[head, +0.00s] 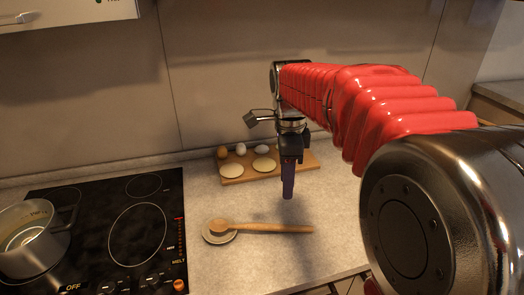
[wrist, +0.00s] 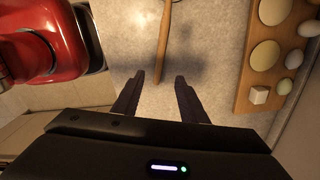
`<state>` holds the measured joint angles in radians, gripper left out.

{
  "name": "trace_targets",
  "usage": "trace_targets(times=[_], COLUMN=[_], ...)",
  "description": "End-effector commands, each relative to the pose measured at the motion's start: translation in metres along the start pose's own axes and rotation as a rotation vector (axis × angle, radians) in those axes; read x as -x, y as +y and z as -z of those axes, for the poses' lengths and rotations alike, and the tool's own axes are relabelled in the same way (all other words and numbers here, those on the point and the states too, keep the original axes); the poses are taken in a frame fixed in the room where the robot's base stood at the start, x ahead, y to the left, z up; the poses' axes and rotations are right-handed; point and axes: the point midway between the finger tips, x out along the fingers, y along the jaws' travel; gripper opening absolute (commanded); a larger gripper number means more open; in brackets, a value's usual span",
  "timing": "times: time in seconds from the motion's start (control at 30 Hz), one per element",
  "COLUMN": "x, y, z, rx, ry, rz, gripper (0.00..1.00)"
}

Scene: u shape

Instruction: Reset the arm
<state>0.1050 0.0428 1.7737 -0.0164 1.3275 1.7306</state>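My arm reaches forward over the counter in the head view, its red segmented cover bending down to my gripper (head: 288,195). Nothing is held.
A wooden spoon (head: 270,228) lies with its bowl on a small plate (head: 208,237). A wooden board (head: 308,160) with eggs and round pieces lies by the wall. A pot (head: 35,262) stands on the black stove (head: 95,225). A red appliance (wrist: 55,50) shows in the wrist view.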

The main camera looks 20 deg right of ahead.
Motion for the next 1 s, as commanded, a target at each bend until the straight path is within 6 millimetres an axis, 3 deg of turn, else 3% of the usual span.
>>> trace_targets(times=[0.27, 0.57, 1.0], x=[0.000, -0.021, -0.034], y=[-0.002, -0.001, 0.051], z=[0.000, -0.001, -0.002], rx=[0.099, 0.499, 1.154], ry=[-0.001, 0.001, 0.053], rz=[0.009, 0.036, 0.145], gripper=[0.39, 0.39, 0.39])
